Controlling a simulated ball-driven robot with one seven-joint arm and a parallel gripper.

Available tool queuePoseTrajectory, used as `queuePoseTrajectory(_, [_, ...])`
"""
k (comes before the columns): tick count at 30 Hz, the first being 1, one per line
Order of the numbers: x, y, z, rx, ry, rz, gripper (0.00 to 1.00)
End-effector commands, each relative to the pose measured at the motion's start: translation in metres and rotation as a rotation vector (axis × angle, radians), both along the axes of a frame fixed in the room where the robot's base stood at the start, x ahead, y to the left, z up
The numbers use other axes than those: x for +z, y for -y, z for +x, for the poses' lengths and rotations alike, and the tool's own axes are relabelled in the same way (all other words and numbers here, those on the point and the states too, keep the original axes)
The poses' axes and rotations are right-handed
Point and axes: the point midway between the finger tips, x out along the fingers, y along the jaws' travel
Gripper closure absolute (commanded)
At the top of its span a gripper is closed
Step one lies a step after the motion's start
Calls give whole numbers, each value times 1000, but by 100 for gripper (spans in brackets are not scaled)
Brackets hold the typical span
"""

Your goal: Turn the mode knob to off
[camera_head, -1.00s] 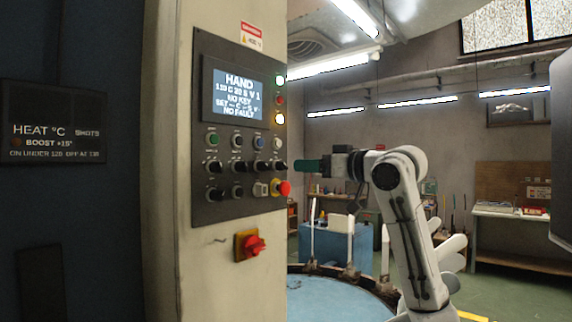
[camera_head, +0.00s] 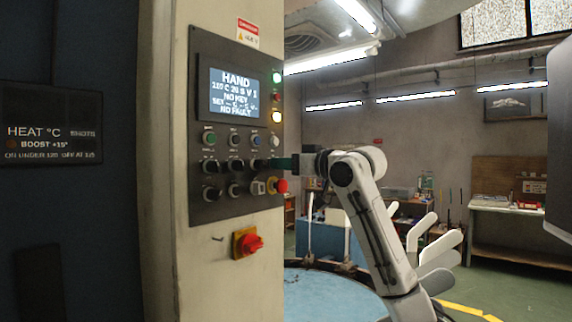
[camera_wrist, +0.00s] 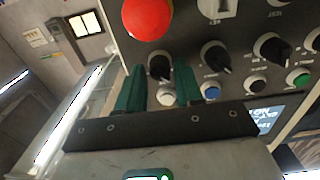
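The control panel (camera_head: 204,126) stands upright on a pale column, and its screen (camera_head: 234,94) reads HAND, NO KEY, NO FAULT. Black knobs sit in two rows under the screen; their labels are too small to show which is the mode knob. My gripper (camera_head: 277,163) is at the right end of the upper knob row. In the wrist view, my gripper's two green fingers (camera_wrist: 159,72) are apart, on either side of a black knob (camera_wrist: 160,66). Whether they touch it I cannot tell. Another black knob (camera_wrist: 215,57) is beside it.
A red mushroom button (camera_head: 281,185) is close below my gripper. A red rotary switch (camera_head: 249,243) on a yellow plate is lower on the column. Small coloured buttons (camera_wrist: 210,91) lie near the fingers. A blue round table (camera_head: 335,296) is below my arm.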

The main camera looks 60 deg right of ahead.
Motion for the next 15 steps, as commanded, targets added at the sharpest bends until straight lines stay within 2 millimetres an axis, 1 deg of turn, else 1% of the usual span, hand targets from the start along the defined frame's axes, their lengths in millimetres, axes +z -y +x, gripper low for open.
queuePoseTrajectory(1, [0,0,0,0,0,0,70])
queuePoseTrajectory(2, [0,0,0,0,0,0,72])
queuePoseTrajectory(10, [0,0,0,0,0,0,98])
queuePoseTrajectory(11, [0,0,0,0,0,0,100])
queuePoseTrajectory(15, [0,0,0,0,0,2,100])
